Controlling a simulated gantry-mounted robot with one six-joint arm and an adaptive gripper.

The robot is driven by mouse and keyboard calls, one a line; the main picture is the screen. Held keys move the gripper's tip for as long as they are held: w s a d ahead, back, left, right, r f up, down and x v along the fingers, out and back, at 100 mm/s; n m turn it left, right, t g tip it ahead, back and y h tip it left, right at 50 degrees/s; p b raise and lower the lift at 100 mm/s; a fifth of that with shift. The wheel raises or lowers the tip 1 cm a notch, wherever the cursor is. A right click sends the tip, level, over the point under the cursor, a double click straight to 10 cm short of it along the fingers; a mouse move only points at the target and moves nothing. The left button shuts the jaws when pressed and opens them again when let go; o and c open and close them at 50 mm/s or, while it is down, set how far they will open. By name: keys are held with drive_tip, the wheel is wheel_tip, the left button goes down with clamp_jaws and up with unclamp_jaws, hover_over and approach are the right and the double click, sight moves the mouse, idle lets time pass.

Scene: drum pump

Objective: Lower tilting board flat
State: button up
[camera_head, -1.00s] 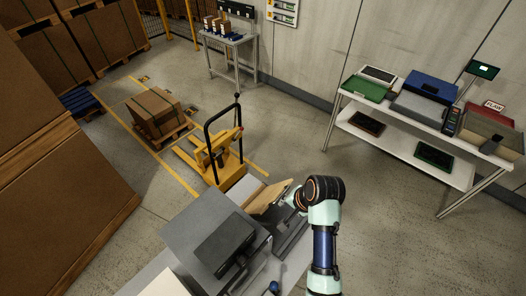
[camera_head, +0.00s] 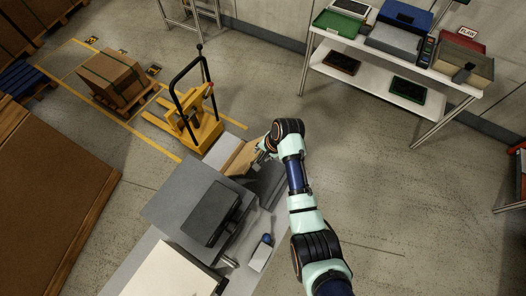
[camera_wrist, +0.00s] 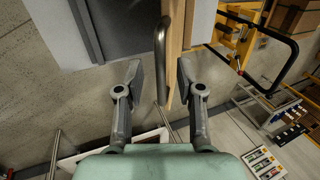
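The tilting board (camera_head: 243,157) is a tan wooden panel standing tilted at the far end of the grey machine. In the wrist view the board (camera_wrist: 175,45) appears nearly edge-on, with a curved metal handle (camera_wrist: 161,60) on its left face. My gripper (camera_wrist: 161,78) is open, its two fingers spread on either side of the handle and the board's lower end. Gaps show between the fingers and both parts. In the head view my gripper (camera_head: 262,154) is beside the board's right side, and its fingertips are partly hidden by my wrist.
The grey machine (camera_head: 178,188) with a dark box (camera_head: 210,212) on top stands left of my arm. A yellow lift truck (camera_head: 190,125) stands just beyond the board. A white table (camera_head: 385,75) with trays is at the upper right. Open floor lies between it and my arm.

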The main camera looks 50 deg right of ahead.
drive_tip(key=shift+c, duration=0.3)
clamp_jaws()
